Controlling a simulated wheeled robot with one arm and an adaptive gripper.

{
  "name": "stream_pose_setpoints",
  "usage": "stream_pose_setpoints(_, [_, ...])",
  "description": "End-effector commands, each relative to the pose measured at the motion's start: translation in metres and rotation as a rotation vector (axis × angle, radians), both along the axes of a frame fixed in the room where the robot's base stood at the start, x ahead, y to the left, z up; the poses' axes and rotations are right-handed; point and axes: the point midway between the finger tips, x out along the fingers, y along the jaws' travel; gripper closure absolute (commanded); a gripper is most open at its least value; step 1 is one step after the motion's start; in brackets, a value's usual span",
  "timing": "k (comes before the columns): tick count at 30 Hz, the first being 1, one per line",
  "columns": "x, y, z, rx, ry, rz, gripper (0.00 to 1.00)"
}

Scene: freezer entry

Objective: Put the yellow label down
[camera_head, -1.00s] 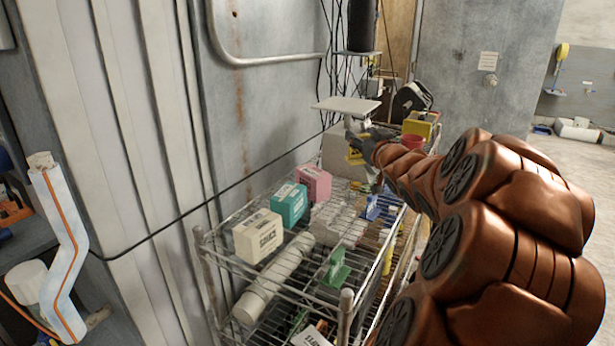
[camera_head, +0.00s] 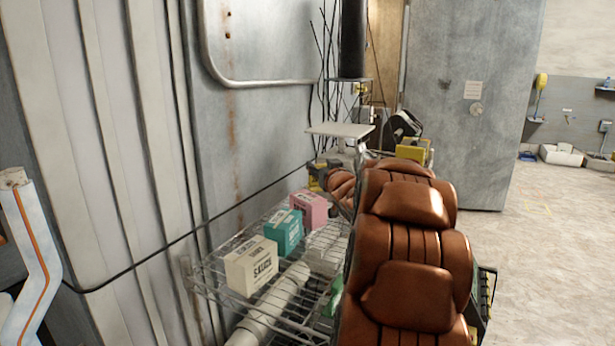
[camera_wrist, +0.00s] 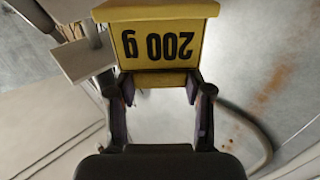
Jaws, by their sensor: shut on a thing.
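The yellow label (camera_wrist: 157,42) is a thick yellow block marked "200 g", upside down in the wrist view. My gripper (camera_wrist: 162,90) is shut on its near end, with one dark finger at each side. In the head view, my gripper (camera_head: 322,175) is beside the wall at the back of the wire shelf, just below a small pale scale plate (camera_head: 340,130). The label is mostly hidden there by my gripper and arm.
A white box (camera_head: 251,268), a teal box (camera_head: 285,230) and a pink box (camera_head: 311,207) stand in a row on the wire shelf (camera_head: 212,272). A pale roll (camera_head: 272,306) lies in front. Another yellow thing (camera_head: 413,152) is behind my arm.

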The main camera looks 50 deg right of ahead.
Motion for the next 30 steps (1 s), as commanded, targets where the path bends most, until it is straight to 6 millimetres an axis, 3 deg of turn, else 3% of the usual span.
stream_pose_setpoints(1, [0.012, -0.001, -0.002, 0.000, 0.002, 0.003, 0.76])
stream_pose_setpoints(6, [0.037, -0.002, -0.004, 0.001, 0.000, 0.004, 0.76])
stream_pose_setpoints(15, [0.056, -0.004, -0.006, 0.000, 0.000, 0.004, 0.76])
stream_pose_setpoints(24, [0.055, -0.004, -0.038, 0.003, 0.003, 0.003, 0.76])
stream_pose_setpoints(30, [0.055, -0.004, -0.041, 0.001, 0.000, 0.002, 0.76])
